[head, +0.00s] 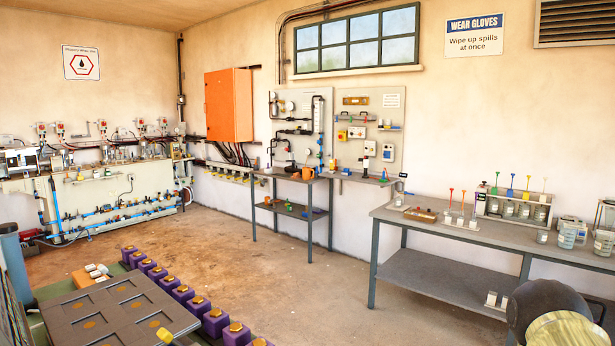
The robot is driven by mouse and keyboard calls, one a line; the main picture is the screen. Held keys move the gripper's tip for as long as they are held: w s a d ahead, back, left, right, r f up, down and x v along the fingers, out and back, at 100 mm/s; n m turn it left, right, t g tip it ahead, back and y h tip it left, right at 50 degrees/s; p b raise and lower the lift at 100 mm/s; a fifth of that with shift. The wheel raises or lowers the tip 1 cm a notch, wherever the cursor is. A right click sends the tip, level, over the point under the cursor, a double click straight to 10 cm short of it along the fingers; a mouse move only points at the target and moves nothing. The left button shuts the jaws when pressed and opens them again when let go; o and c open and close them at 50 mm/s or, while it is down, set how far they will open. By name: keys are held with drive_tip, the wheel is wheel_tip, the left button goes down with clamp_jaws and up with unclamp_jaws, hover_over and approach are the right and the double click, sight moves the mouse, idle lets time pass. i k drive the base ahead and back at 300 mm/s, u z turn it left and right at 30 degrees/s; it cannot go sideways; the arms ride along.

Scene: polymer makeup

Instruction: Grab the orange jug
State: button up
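An orange vessel (307,173), which looks like the jug, stands upright on the top of the small dark table (282,174) by the back wall. It is small in the head view, so its handle and spout are hard to make out. Small coloured items stand close to it on the same top. A rounded dark and pale part of my arm shows at the bottom right corner. My gripper is not in view.
A grey bench (440,228) at right holds a wooden tray (421,214), bottle racks and clear jugs. A dark panelled table (110,312) and a row of purple blocks (183,293) fill the lower left. Open floor (300,280) lies between them. An orange cabinet (229,105) hangs on the wall.

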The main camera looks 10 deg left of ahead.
sight(306, 171)
drive_tip(key=z, duration=0.2)
drive_tip(key=i, duration=3.8)
drive_tip(key=u, duration=1.65)
drive_tip(key=i, duration=4.35)
drive_tip(key=z, duration=0.1)
